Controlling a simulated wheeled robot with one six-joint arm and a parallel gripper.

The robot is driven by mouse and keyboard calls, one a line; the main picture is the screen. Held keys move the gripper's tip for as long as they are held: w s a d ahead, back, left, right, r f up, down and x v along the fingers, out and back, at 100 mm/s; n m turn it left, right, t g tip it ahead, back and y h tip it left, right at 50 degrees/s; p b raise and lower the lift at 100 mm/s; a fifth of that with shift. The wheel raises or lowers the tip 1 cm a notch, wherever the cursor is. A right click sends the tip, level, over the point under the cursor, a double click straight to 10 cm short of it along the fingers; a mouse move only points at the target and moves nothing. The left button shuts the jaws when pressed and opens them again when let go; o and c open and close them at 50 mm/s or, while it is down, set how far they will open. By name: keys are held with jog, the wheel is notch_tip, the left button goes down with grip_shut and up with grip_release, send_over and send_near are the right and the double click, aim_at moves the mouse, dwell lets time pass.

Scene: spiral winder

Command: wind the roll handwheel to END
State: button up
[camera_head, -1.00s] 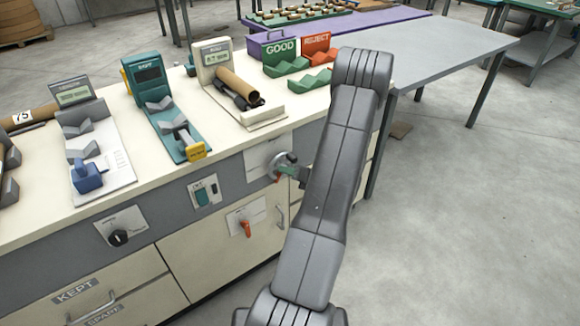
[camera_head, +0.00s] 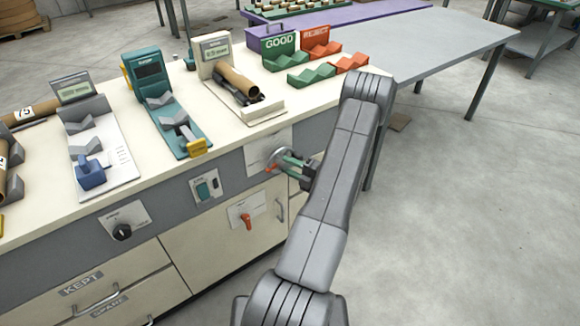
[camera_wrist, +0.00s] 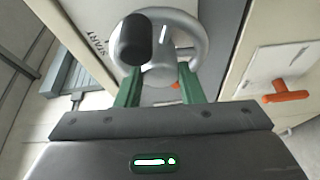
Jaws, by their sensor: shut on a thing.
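The roll handwheel (camera_head: 271,152) is a pale grey wheel on the cabinet's front panel. In the wrist view the handwheel (camera_wrist: 195,36) fills the top middle, with its black knob (camera_wrist: 134,40) at the rim's left and a START label (camera_wrist: 97,43) beside it. An orange mark shows low on the wheel. My gripper (camera_head: 288,159) reaches the wheel from the right. Its two green fingers (camera_wrist: 160,68) stand either side of the hub area, shut on the handwheel; the exact contact is hard to see. No END label is readable.
A red-orange lever (camera_head: 247,221) sits below the wheel; it also shows in the wrist view (camera_wrist: 286,97). A teal switch (camera_head: 203,191) and black dial (camera_head: 122,232) are to the left. The countertop above holds fixtures. Open floor lies to the right.

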jog(key=shift+f+m+y, duration=0.1)
jog(key=shift+m+y, duration=0.2)
jog(key=shift+m, duration=0.7)
jog(key=o, duration=1)
jog(key=b+v, duration=0.1)
jog(key=v, duration=1.2)
jog(key=shift+s+d+f, duration=0.15)
jog(key=shift+s+d, duration=0.1)
jog(key=shift+s, duration=0.05)
